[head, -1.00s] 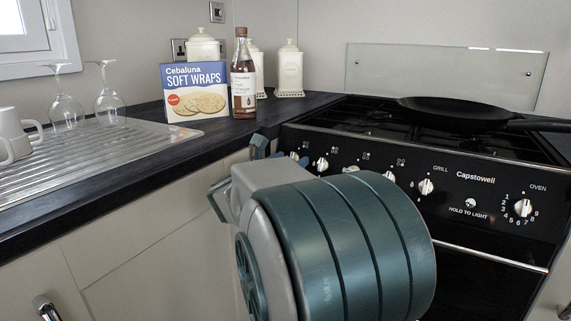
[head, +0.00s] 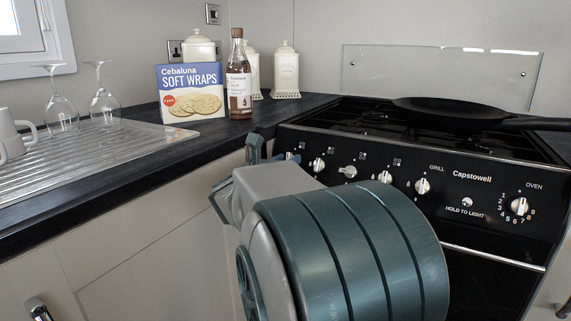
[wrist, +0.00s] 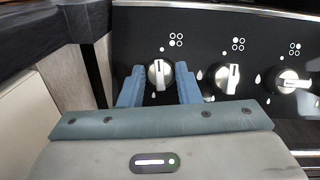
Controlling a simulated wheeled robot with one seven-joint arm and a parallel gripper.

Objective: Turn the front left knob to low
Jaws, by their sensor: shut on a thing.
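The front left knob (wrist: 159,75) is the leftmost silver knob on the black cooker panel in the wrist view. Its ridge stands close to upright, below a four-ring symbol. My gripper (wrist: 160,88) has one blue finger on each side of this knob and is shut on it. In the head view my gripper (head: 276,153) is at the left end of the panel, and its body hides much of this knob. Whether the knob points at low cannot be read.
Beside it sit a second knob (wrist: 226,77), upright, and a third knob (wrist: 289,81), turned sideways. A black pan (head: 450,112) stands on the hob. A dark worktop (head: 130,160) with wraps box (head: 191,92) and bottle (head: 239,80) lies left.

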